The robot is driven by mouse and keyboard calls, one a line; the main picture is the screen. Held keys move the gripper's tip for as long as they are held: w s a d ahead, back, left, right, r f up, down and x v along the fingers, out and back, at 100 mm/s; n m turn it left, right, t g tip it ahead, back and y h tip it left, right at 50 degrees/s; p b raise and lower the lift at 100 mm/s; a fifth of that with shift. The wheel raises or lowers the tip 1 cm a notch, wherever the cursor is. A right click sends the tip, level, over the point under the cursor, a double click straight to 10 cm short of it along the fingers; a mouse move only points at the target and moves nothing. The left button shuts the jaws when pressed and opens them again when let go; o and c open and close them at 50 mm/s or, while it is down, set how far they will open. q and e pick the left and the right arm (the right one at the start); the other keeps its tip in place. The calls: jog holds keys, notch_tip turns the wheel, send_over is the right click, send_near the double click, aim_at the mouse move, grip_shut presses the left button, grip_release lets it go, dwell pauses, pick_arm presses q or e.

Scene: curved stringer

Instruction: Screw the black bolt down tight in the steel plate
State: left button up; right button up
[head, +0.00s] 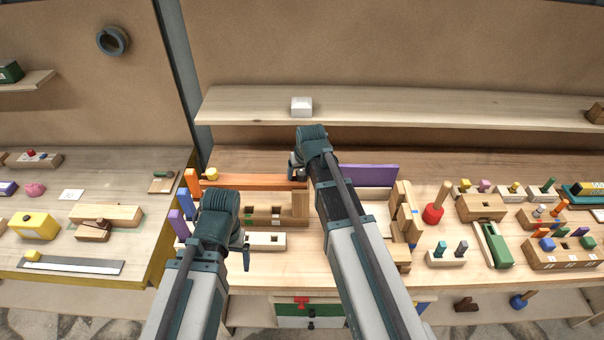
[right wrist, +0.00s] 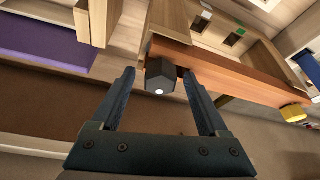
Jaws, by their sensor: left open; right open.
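In the right wrist view a dark, block-shaped head with a small white spot (right wrist: 160,77), which may be the black bolt, stands against the end of an orange beam (right wrist: 235,80). It lies between the fingertips of my right gripper (right wrist: 162,73), which is open around it; I cannot tell whether they touch. In the head view my right gripper (head: 297,172) is at the right end of that beam (head: 255,181), and the arm hides the bolt. My left gripper (head: 246,258) is open and empty in front of a pale block with holes (head: 263,241). I cannot make out a steel plate at the bolt.
A purple panel (head: 367,175) stands right of my right gripper. A yellow knob (head: 211,174) sits at the beam's left end. Wooden blocks with pegs and a red knob (head: 433,213) fill the right bench. A shelf with a white box (head: 301,107) runs behind.

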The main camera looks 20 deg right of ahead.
grip_shut()
dwell(0.3)
jog(key=m, duration=0.2)
jog(key=m+h, duration=0.1)
jog(key=m, duration=0.1)
jog(key=m+h, duration=0.1)
jog(key=m, duration=0.1)
jog(key=shift+w+a+f+m+g, duration=0.1)
jog(key=shift+a+f+m+g, duration=0.1)
jog(key=shift+a+m+g, duration=0.15)
jog(key=shift+d+m+h, duration=0.1)
jog(key=shift+m+h, duration=0.3)
jog(key=shift+m, duration=0.25)
jog(key=shift+b, duration=0.3)
